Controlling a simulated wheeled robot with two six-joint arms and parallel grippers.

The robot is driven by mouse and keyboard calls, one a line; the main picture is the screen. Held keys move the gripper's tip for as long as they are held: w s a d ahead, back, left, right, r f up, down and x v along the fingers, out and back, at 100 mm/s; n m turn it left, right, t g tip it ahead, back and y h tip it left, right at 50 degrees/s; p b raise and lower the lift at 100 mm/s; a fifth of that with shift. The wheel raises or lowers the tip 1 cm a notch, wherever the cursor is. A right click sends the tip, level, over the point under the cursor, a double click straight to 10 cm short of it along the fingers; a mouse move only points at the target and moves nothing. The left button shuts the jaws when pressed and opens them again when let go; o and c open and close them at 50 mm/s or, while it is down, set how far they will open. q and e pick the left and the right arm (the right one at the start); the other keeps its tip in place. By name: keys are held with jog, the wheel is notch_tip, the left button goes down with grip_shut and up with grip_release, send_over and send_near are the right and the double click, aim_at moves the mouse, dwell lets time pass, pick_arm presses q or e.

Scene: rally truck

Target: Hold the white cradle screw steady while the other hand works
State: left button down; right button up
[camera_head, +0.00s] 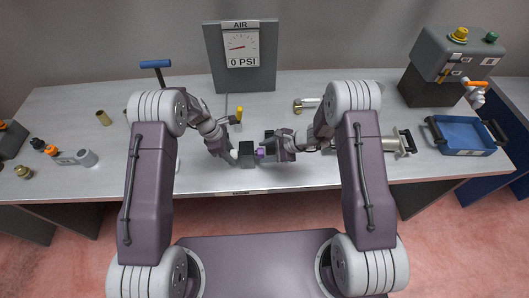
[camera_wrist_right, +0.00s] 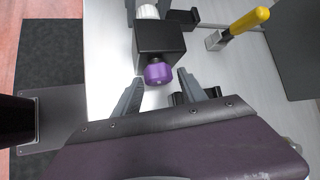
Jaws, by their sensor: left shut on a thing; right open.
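The white cradle screw (camera_wrist_right: 147,11) shows at the top of the right wrist view, on the far side of a black block (camera_wrist_right: 158,42). A purple knob (camera_wrist_right: 158,74) sits on the block's near face. In the head view the block (camera_head: 247,153) and purple knob (camera_head: 260,152) are between my two grippers. My left gripper (camera_head: 234,156) is shut at the block's left side, on the white screw; its grip is mostly hidden. My right gripper (camera_wrist_right: 162,86) is open, its fingers on either side of the purple knob, with visible gaps.
A gauge panel (camera_head: 241,55) reading 0 PSI is at the back. A blue tray (camera_head: 465,137) and grey machine (camera_head: 455,60) are on the right. Small parts and a blue-handled tool (camera_head: 155,64) are on the left.

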jog(key=shift+w+m+g, duration=0.15)
jog(key=shift+m+g, duration=0.25)
jog(key=shift+g, duration=0.55)
jog(key=shift+w+m+g, duration=0.1)
jog(key=shift+m+g, duration=0.3)
jog(key=shift+g, duration=0.55)
